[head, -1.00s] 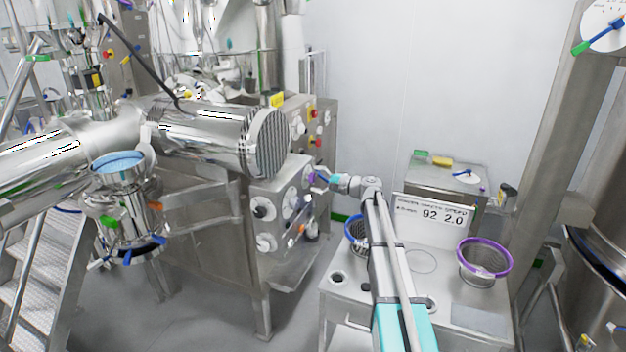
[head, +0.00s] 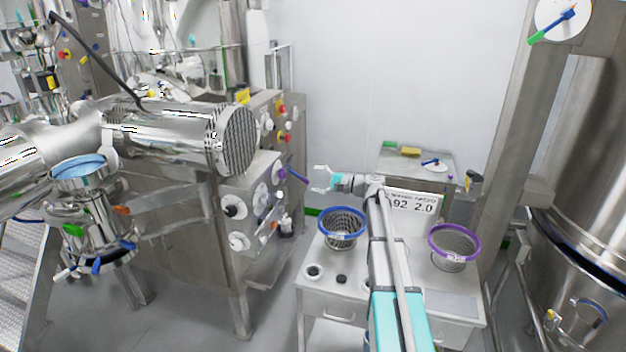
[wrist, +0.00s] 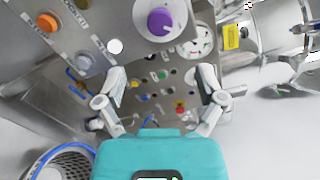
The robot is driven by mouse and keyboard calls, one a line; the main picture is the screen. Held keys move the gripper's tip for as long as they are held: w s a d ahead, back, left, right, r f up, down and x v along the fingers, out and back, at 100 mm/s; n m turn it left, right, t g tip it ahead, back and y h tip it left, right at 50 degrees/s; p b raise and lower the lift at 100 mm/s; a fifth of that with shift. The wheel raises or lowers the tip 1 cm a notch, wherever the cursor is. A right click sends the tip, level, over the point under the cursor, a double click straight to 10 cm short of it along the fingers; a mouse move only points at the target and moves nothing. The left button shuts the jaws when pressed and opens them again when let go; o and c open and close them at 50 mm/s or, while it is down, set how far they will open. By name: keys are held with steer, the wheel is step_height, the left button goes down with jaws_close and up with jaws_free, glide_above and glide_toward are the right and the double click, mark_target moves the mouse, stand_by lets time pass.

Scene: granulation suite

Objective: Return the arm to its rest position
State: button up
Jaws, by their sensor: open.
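My gripper (head: 322,179) is open and empty, at the end of my arm, which reaches out over the white cart (head: 318,300) in the head view. It points left toward the steel machine's control panel (head: 262,195) and stands apart from it. In the wrist view my gripper (wrist: 162,92) shows both fingers spread, with nothing between them. A purple knob (wrist: 160,20) on the panel lies beyond the fingertips, with an orange button (wrist: 47,22) to its left.
On the cart stand a blue-rimmed basket (head: 343,224), a purple-rimmed basket (head: 454,243) and a display sign (head: 412,203). A steel side table (head: 400,162) is behind. A large steel vessel (head: 585,190) stands right. Open floor (head: 190,310) lies left of the cart.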

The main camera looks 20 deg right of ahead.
stand_by(0.4)
steer(key=s+a+f+n+g+h+b, duration=0.2)
steer(key=s+a+f+n+g+h, duration=0.4)
steer(key=s+a+f, duration=0.8)
steer(key=s+f+n+g+h+b, duration=0.1)
steer(key=s+f+h, duration=0.3)
steer(key=s, duration=0.5)
steer(key=s+a+f+n+g+h+b, duration=0.1)
steer(key=s+f+n+g+h, duration=0.2)
steer(key=s, duration=0.6)
steer(key=shift+s+a+f+n+g+h, duration=0.3)
steer(key=shift+s+f+n+h, duration=0.15)
steer(key=shift+f+h, duration=0.35)
